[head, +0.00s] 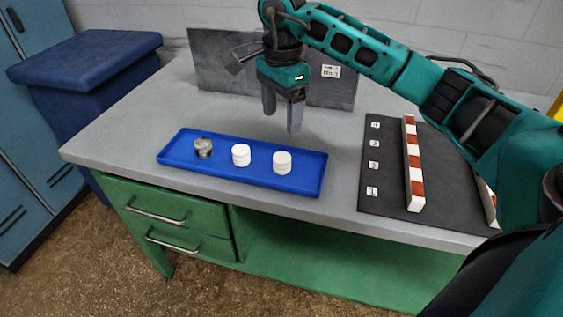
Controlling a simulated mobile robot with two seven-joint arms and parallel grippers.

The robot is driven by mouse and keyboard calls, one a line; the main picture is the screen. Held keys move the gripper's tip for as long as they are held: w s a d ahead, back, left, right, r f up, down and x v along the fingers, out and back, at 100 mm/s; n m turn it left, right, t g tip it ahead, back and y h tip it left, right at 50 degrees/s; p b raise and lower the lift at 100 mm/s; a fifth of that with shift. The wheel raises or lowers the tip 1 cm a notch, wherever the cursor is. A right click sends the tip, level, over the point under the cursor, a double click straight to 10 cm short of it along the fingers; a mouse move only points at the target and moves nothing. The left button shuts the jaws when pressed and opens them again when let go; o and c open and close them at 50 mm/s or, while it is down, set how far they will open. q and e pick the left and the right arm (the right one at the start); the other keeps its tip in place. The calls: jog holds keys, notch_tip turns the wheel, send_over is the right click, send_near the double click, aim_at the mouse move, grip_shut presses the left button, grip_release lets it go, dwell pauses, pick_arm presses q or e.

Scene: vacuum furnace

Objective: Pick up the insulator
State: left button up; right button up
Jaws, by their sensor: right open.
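A blue tray (300,184) lies on the grey workbench. In it stand two white cylindrical pieces, one in the middle (241,155) and one towards the right (282,162), which look like insulators. A small grey metallic piece (204,148) stands at the tray's left. My right gripper (282,120) is open and empty. It points down above the bench, behind the tray's right half and apart from the white pieces. My left gripper is not in view.
A black mat (385,202) with numbered labels and a red-and-white striped bar (413,165) lies at the right. A dark upright panel (220,75) stands behind the gripper. Bench between tray and mat is clear.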

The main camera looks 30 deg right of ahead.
aim_at(281, 157)
notch_tip(281, 157, down, 13)
jog(key=shift+w+d+r, duration=0.1)
jog(key=shift+w+r, duration=0.05)
dwell(0.4)
jog(key=shift+c, duration=0.4)
jog(key=c, duration=1.1)
jog(key=shift+r, duration=0.15)
